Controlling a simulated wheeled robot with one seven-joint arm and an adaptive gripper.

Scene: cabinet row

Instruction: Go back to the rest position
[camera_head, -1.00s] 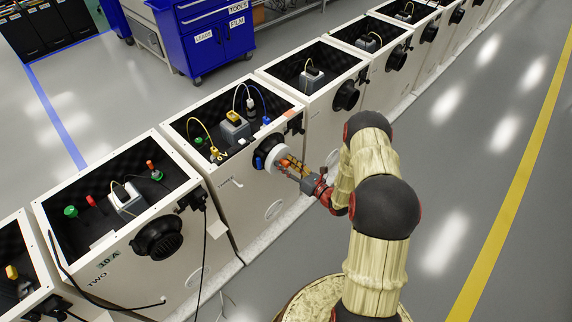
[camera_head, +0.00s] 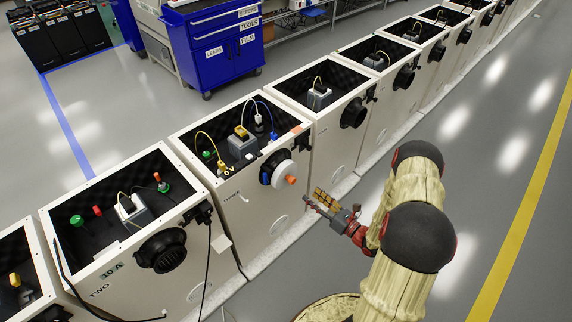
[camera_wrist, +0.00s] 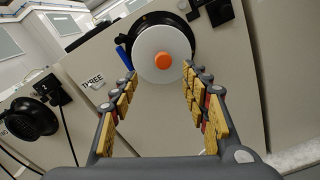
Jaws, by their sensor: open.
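My gripper (camera_head: 326,203) is open and empty in the head view, to the right of the cabinet marked THREE (camera_head: 252,208) and apart from it. In the wrist view my gripper (camera_wrist: 165,85) shows two spread fingers with yellow pads. Between and beyond them is a white round cap (camera_wrist: 150,65) with an orange knob (camera_wrist: 163,61), seated on a black port on the cabinet front. The cap also shows in the head view (camera_head: 284,171). A blue piece shows at its left side.
More white open-top cabinets stand in a row, with cabinet TWO (camera_head: 125,262) at the lower left and several running to the upper right. A blue tool cart (camera_head: 211,45) stands behind the row. The grey floor (camera_head: 480,150) to the right is clear, with a yellow line.

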